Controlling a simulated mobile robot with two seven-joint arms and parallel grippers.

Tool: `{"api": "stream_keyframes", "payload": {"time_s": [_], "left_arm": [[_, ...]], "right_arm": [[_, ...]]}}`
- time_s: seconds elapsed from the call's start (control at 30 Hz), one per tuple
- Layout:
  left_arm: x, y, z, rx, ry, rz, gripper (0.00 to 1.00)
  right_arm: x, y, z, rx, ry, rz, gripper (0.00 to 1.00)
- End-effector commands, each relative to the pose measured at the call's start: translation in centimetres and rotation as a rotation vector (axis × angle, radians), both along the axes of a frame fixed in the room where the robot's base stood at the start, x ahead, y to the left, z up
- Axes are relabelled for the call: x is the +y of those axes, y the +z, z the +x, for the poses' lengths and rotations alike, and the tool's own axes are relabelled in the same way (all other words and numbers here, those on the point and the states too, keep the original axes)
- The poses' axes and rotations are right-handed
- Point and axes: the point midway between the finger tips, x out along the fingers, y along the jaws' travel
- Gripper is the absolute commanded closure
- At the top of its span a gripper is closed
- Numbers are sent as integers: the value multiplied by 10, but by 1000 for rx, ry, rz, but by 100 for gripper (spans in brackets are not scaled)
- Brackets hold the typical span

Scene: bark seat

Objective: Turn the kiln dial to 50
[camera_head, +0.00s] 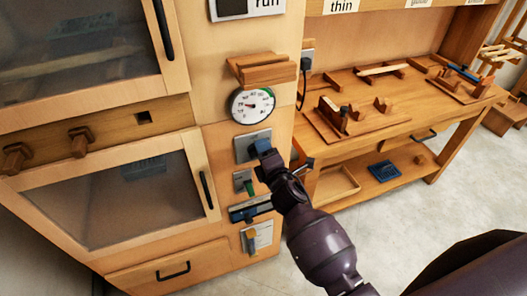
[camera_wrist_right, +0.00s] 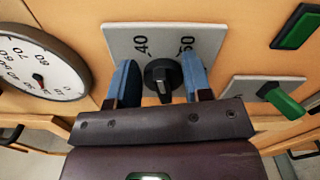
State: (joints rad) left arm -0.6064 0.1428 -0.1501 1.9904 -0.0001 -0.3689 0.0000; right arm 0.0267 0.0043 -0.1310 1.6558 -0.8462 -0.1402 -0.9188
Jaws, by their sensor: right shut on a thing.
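The kiln dial (camera_wrist_right: 162,72) is a black knob on a grey plate (camera_wrist_right: 128,40) with printed numbers. A 40 shows on one side of the knob in the right wrist view; the number on the other side is partly covered by a finger. My right gripper (camera_wrist_right: 160,82) has its blue-padded fingers on either side of the knob and is shut on it. In the head view the same plate (camera_head: 245,150) is on the kiln's front panel, and my right gripper (camera_head: 262,152) hides the knob. Where the knob points is unclear. My left gripper is not in view.
A round gauge (camera_head: 252,105) with a red needle is above the plate, under a wooden ledge (camera_head: 262,68). A green switch (camera_wrist_right: 283,100) is close beside the dial plate. Kiln doors with handles are at left. A workbench (camera_head: 400,100) with wooden pieces stands at right.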

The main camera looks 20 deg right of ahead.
Motion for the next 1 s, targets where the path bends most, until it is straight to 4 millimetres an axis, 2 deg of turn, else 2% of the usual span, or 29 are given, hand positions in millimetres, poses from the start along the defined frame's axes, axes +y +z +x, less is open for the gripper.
{"api": "stream_keyframes", "payload": {"time_s": [0.5,0.7,1.0], "left_arm": [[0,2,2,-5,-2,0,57],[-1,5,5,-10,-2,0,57],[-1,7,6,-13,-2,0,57]], "right_arm": [[1,-9,0,17,0,468,78],[1,-12,0,22,-1,597,78],[3,-14,0,25,0,700,78]]}}
